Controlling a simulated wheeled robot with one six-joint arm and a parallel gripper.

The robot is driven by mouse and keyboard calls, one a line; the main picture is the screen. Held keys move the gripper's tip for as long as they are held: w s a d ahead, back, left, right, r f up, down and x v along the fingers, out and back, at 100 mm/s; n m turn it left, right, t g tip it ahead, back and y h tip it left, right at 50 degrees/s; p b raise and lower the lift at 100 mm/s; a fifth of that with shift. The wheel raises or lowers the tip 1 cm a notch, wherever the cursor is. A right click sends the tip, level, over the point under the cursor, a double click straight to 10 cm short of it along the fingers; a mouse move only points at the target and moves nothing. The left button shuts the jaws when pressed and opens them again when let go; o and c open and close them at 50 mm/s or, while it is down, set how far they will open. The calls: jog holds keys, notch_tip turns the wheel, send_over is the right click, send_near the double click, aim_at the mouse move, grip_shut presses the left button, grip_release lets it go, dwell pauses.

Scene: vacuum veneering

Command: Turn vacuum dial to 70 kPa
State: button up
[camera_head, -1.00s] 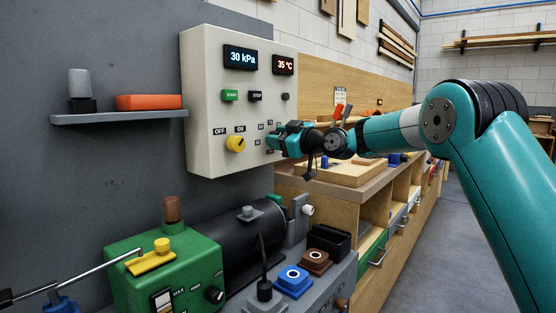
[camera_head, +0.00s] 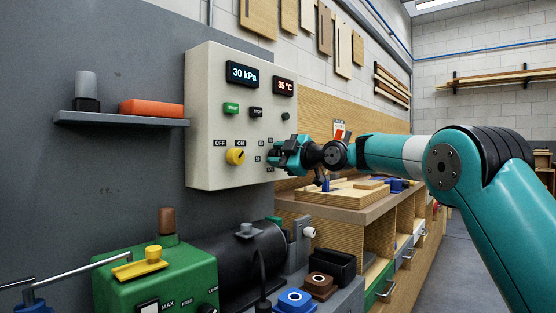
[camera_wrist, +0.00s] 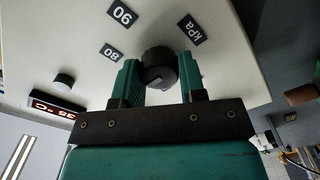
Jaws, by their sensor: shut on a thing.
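The vacuum dial (camera_wrist: 158,70) is a dark round knob on the pale control panel (camera_head: 212,90). In the wrist view my gripper (camera_wrist: 160,84) has one teal finger on each side of it, shut on it. Labels 80, 90 and kPa show near the dial in the wrist view. The head view shows my gripper (camera_head: 276,158) at the panel's lower right, where it hides the dial. The pressure display (camera_head: 242,74) reads 30 kPa. I cannot read the dial's pointer against its scale.
A yellow OFF/ON switch (camera_head: 236,156) sits left of my gripper. A green START button (camera_head: 231,108), a STOP button (camera_head: 256,112) and a 35 °C display (camera_head: 283,86) are above. A workbench (camera_head: 350,212) is behind, and a green machine (camera_head: 155,280) is below.

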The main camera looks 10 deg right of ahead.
jog(key=shift+a, duration=0.1)
jog(key=o, duration=0.9)
jog(key=b+v, duration=0.2)
jog(key=v, duration=1.5)
jog(key=shift+s, duration=0.2)
